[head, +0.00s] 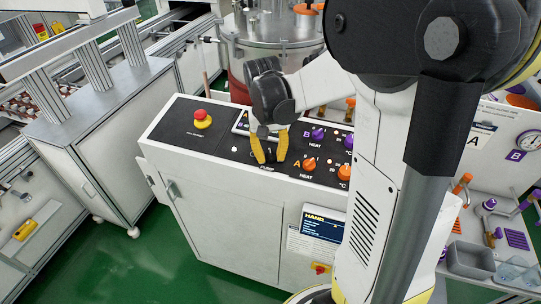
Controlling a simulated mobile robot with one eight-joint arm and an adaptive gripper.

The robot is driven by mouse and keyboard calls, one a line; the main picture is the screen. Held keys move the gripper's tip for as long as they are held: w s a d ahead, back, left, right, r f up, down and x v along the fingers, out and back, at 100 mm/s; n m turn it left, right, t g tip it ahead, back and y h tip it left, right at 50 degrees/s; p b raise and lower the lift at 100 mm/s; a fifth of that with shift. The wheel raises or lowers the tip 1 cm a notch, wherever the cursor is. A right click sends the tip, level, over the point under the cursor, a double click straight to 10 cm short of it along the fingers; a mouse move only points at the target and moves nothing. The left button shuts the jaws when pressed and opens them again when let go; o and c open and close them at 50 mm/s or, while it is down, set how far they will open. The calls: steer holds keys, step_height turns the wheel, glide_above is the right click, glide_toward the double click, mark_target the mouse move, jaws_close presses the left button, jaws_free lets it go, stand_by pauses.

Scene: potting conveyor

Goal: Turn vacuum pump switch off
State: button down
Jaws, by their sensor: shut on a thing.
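My gripper (270,149) reaches down onto the sloped black control panel (217,138) of the white cabinet. Its two yellow fingers straddle a spot near a small "1" mark, left of the orange HEAT knob. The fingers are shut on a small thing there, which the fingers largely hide. Its place on the panel fits the vacuum pump switch (269,150), but its position, on or off, cannot be read.
A red emergency button (202,119) on a yellow base sits at the panel's left. Purple HEAT knob (318,134) and orange HEAT knob (309,164) stand close to the right of my fingers. A steel vessel (275,45) stands behind. Green floor (165,255) is free at front left.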

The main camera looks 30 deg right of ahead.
mark_target(267, 159)
steer(key=shift+n, duration=0.6)
steer(key=c, duration=1.1)
jaws_free()
steer(key=shift+r, duration=0.1)
steer(key=r, duration=0.8)
steer(key=a+r, duration=0.1)
steer(key=r, duration=0.2)
steer(key=shift+w+r, duration=0.15)
steer(key=shift+r, duration=0.25)
